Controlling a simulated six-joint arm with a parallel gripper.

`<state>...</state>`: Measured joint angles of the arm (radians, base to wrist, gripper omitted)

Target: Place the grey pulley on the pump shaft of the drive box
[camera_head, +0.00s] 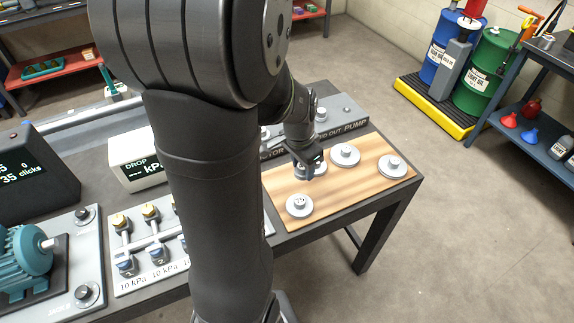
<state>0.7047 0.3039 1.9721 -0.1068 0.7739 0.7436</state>
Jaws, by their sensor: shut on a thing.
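My gripper (309,172) points down over the wooden board and is shut on a grey pulley (300,174), which it partly hides. This pulley is at or just above the board; I cannot tell if it touches. Three more grey stepped pulleys lie on the board: one at the front left (299,207), one to the right of my gripper (345,156) and one at the right end (392,167). The grey drive box (347,108) stands behind the board, with "PUMP" on its right front. A short shaft (321,114) shows on its top; my arm hides the box's left part.
The wooden board (345,190) lies at the right end of the dark bench. Left of my arm are a white "DROP kPa" display (132,162), a valve panel (125,285) and a teal motor (25,257). Open floor lies right of the bench; drums stand farther back.

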